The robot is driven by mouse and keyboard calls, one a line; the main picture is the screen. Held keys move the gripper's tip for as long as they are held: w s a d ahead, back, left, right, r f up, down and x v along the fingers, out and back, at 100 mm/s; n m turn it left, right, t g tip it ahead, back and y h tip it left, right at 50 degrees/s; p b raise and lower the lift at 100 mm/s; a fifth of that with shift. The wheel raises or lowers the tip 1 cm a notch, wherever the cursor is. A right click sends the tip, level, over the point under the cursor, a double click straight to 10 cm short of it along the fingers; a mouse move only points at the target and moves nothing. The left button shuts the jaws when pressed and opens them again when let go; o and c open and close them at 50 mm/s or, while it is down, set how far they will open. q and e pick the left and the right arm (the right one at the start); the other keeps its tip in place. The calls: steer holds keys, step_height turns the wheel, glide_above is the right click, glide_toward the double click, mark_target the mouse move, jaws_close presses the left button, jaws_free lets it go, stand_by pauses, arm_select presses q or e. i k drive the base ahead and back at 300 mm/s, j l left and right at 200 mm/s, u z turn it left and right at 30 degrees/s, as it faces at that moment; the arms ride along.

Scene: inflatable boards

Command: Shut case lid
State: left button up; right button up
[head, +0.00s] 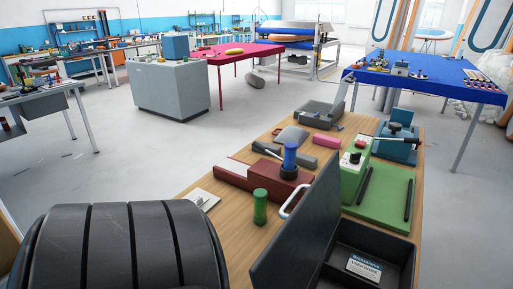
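A dark grey case (409,262) sits open at the near right of the wooden workbench. Its lid (295,238) stands up steeply on the left side of the case, well away from the opening. A booklet or card (364,268) with printed text lies inside the case on its dark floor. A pale curved handle (296,198) shows by the far left edge of the lid. The bottom of the case and lid are cut off by the picture edge. Neither of my grippers is in view.
Close around the case are a green machine base (385,212), a green cylinder (260,207) and a dark red fixture with a blue cylinder (290,156). A grey tray (318,112) and teal machine (396,146) stand farther back. A blue-covered table (430,75) is behind; grey floor lies left.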

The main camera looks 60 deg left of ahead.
mark_target(291, 258)
steer(key=k+j, duration=0.15)
steer(key=j, duration=0.2)
steer(key=k+j, duration=0.1)
steer(key=j, duration=0.2)
steer(key=k+j, duration=0.15)
steer(key=j, duration=0.2)
steer(key=k+j, duration=0.15)
steer(key=j, duration=0.15)
steer(key=k+j, duration=0.1)
steer(key=j, duration=0.25)
